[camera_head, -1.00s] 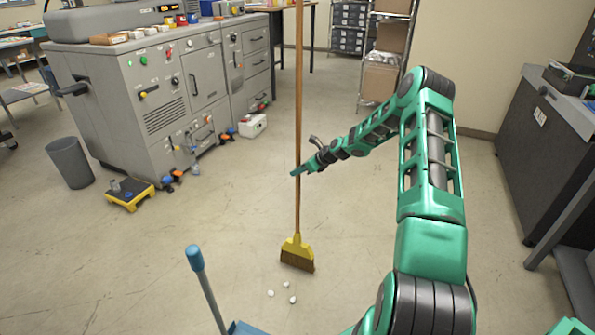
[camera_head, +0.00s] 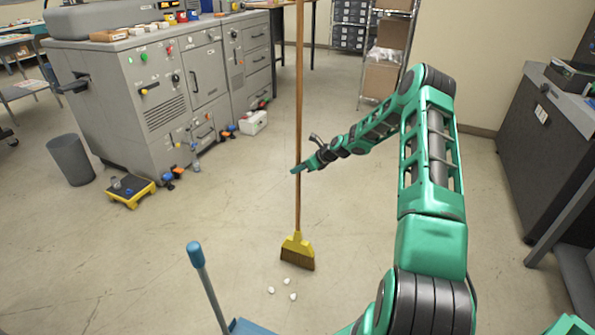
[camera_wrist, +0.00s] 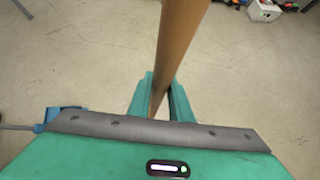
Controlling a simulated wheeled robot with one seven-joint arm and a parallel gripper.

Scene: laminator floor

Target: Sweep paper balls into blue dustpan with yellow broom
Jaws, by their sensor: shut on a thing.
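The yellow broom (camera_head: 297,246) stands nearly upright, its brown bristles at the floor and its long wooden handle rising out of the top of the head view. My gripper (camera_head: 296,170) is shut on the handle, partway up. In the wrist view the handle (camera_wrist: 178,50) passes between the two green fingers (camera_wrist: 160,98). Three small white paper balls (camera_head: 285,281) lie on the floor just in front of the bristles, apart from them. The blue dustpan (camera_head: 245,327) is at the bottom edge, mostly cut off, with its blue-tipped upright handle (camera_head: 196,256) to the left.
A dark cabinet (camera_head: 545,150) is at the right. A wire shelf (camera_head: 385,55) stands behind.

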